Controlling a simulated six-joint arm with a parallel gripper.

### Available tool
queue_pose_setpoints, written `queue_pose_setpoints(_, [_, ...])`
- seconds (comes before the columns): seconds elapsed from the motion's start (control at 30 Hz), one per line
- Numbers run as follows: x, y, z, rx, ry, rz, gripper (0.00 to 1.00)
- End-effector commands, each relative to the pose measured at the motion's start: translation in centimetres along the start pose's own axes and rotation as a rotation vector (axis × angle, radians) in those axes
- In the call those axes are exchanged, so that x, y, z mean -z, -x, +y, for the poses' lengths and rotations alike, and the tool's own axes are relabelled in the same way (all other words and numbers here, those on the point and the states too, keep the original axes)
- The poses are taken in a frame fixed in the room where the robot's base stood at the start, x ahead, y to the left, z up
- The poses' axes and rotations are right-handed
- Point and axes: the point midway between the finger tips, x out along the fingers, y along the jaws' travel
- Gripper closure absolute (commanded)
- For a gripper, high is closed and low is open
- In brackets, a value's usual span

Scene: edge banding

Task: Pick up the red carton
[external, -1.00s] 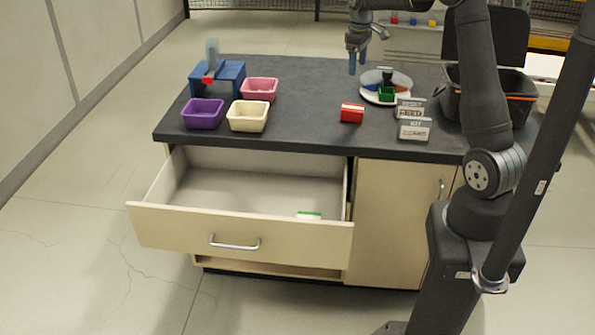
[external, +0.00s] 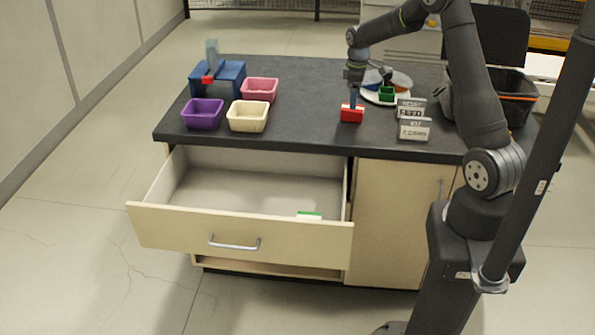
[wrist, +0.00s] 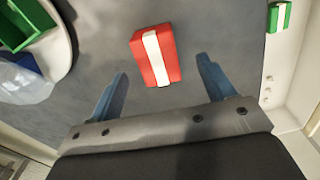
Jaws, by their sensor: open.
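The red carton (external: 352,115) sits on the dark countertop, near its front edge and left of the grey cards. In the wrist view the red carton (wrist: 156,55) shows a white stripe across its top and lies ahead of and between the blue fingers. My gripper (external: 353,100) points down just above the carton in the external view, and its fingertips overlap the carton there. In the wrist view my gripper (wrist: 162,80) is open, with nothing between its fingers. Whether the fingers touch the carton cannot be told.
Purple (external: 203,114), cream (external: 248,116) and pink (external: 259,90) bins stand left, by a blue stand (external: 217,77). The open drawer (external: 240,228) holds a green-and-white carton (external: 309,215).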

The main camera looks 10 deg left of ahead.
Motion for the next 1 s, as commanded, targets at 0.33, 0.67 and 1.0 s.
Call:
queue_pose_setpoints(0.33, [-0.1, -3.8, 0.5, 0.003, 0.000, -0.003, 0.25])
queue_pose_setpoints(0.67, [0.0, -5.3, 0.5, 0.000, 0.000, 0.000, 0.25])
queue_pose_setpoints(1.0, [0.0, -5.2, 0.5, 0.000, 0.000, 0.000, 0.74])
